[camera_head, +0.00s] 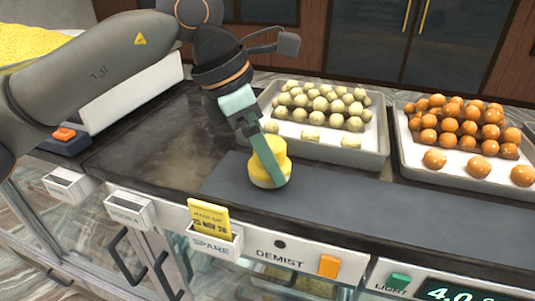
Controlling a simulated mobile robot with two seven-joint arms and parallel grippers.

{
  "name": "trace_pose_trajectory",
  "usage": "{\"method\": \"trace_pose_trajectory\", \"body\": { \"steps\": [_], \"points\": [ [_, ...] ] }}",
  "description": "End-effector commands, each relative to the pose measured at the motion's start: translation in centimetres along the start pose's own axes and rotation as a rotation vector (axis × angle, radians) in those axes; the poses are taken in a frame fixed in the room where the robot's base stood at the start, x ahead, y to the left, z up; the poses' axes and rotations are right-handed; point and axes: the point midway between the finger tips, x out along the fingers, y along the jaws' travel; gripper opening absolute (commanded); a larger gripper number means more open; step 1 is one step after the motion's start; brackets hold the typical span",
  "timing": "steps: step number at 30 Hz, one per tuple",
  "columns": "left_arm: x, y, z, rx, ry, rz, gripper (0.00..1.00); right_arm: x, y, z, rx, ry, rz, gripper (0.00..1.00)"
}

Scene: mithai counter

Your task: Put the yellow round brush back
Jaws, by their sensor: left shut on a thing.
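The yellow round brush (275,146) is in my left gripper (266,165), above or on the dark grey mat (340,208) at the front of the counter. The gripper points down and its fingers are shut on the brush, with one finger across its front. The brush looks upright, with a pale lower edge. I cannot tell whether its underside touches the mat. My right gripper does not show.
A tray of pale round sweets (377,152) stands behind the mat, and a tray of orange sweets (408,160) is at right. Small white holders (130,210) hang on the front edge; one labelled SPARE (213,243) holds a yellow card (209,217). The dark counter (150,150) at left is clear.

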Motion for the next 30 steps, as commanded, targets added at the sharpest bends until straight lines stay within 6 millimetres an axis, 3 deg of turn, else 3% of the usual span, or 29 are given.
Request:
{"method": "trace_pose_trajectory", "body": {
  "steps": [13,14,15,19,30],
  "points": [
    [1.31,-0.07,-0.52,-0.001,-0.002,0.0,0.28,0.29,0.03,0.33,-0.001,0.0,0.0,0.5],
    [1.29,-0.07,-0.51,-0.001,-0.002,0.0,0.81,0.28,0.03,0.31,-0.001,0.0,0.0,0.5],
    [1.18,-0.07,-0.47,-0.001,-0.002,0.0,0.86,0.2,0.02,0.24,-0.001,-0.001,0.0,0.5],
    [1.18,-0.07,-0.47,-0.001,-0.001,-0.001,1.0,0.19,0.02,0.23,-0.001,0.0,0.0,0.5],
    [0.38,-0.02,-0.28,-0.001,-0.003,0.001,1.0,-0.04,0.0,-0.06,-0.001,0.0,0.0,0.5]
  ]
}}
